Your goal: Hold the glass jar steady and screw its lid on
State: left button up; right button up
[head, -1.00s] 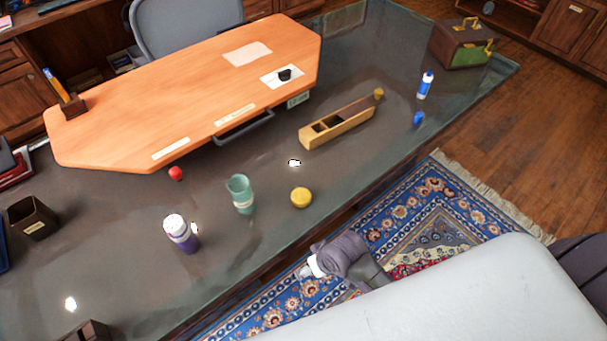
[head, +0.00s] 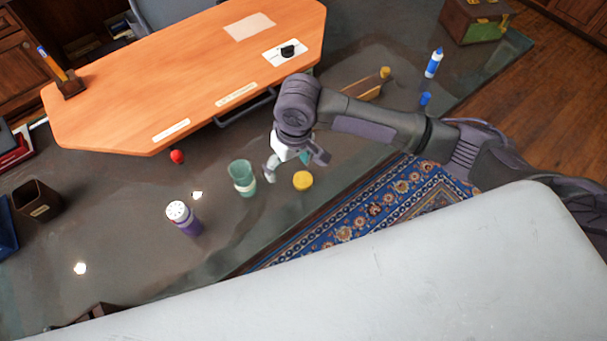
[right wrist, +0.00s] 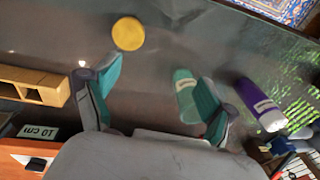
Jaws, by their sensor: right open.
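The green glass jar (head: 242,178) stands upright and open on the dark desk, with a pale label on its side. Its yellow lid (head: 303,180) lies apart from it, to its right. My right gripper (head: 289,165) is open and empty above the desk, near the jar and the lid. In the right wrist view the lid (right wrist: 128,33) lies beyond the open fingers (right wrist: 158,85). The jar (right wrist: 184,92) shows beside the right-hand finger, which partly overlaps it. My left gripper is not in view.
A purple bottle with a white top (head: 184,217) stands left of the jar. A red ball (head: 177,156) lies near the orange desk board (head: 190,85). The wooden box (head: 362,90) is mostly hidden behind my right arm. A blue and white tube (head: 434,63) stands farther back.

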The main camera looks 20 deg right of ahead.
notch_tip(320, 180, up, 3)
jog(key=m+h, duration=0.1)
send_over(303, 180)
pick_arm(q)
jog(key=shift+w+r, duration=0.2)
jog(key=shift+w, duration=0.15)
pick_arm(e)
jog(key=shift+w+d+f, duration=0.1)
jog(key=shift+w+f, duration=0.05)
jog(key=shift+f, duration=0.05)
pick_arm(q)
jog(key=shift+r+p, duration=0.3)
jog(key=shift+p, duration=0.15)
pick_arm(e)
notch_tip(303, 180, down, 9)
jog(key=shift+r, duration=0.2)
notch_tip(303, 180, down, 4)
jog(key=shift+f+p, duration=0.1)
jog(key=shift+p, duration=0.45)
jog(key=shift+f, duration=0.55)
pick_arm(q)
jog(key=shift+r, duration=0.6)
